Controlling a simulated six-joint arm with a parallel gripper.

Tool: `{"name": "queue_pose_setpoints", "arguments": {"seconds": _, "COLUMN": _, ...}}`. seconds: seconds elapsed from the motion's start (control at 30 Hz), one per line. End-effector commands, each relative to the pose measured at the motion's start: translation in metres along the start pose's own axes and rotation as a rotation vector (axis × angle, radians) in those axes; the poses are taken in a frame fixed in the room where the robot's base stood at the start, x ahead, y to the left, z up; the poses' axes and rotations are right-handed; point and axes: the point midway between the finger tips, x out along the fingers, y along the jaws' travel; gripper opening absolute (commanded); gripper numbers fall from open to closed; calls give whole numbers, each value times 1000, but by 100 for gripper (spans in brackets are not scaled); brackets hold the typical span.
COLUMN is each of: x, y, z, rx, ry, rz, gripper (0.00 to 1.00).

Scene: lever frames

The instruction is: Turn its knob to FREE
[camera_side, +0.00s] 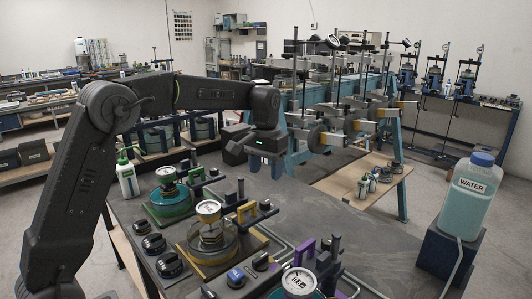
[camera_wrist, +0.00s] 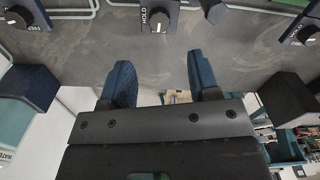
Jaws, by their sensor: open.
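In the wrist view my gripper (camera_wrist: 160,75) is open, its two blue fingers apart with nothing between them. Beyond the fingertips, near the top middle, is a dark knob (camera_wrist: 158,20) with a white pointer mark; the word HOLD stands beside it. No FREE label is legible. In the side view my gripper (camera_side: 237,152) hangs above the far part of the dark bench, before the lever frames (camera_side: 340,125).
The dark bench (camera_side: 330,215) carries round cells with dial gauges (camera_side: 209,210) and several black knobs (camera_side: 169,264) at front. A white bottle (camera_side: 127,178) stands at left. A WATER bottle (camera_side: 470,188) stands on a dark block at right. Bare bench lies between.

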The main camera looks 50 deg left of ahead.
Motion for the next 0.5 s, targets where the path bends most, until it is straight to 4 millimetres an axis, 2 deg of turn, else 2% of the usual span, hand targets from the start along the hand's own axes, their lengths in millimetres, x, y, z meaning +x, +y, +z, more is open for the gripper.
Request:
{"name": "queue_pose_setpoints", "arguments": {"seconds": 0.1, "x": -23, "y": 0, "z": 0, "rx": 0, "ry": 4, "rz": 0, "gripper": 56}}
{"name": "queue_pose_setpoints", "arguments": {"seconds": 0.2, "x": -36, "y": 0, "z": 0, "rx": 0, "ry": 2, "rz": 0, "gripper": 56}}
{"name": "queue_pose_setpoints", "arguments": {"seconds": 0.33, "x": -45, "y": 0, "z": 0, "rx": 0, "ry": 0, "rz": 0, "gripper": 56}}
{"name": "queue_pose_setpoints", "arguments": {"seconds": 0.5, "x": -48, "y": 0, "z": 0, "rx": 0, "ry": 0, "rz": 0, "gripper": 56}}
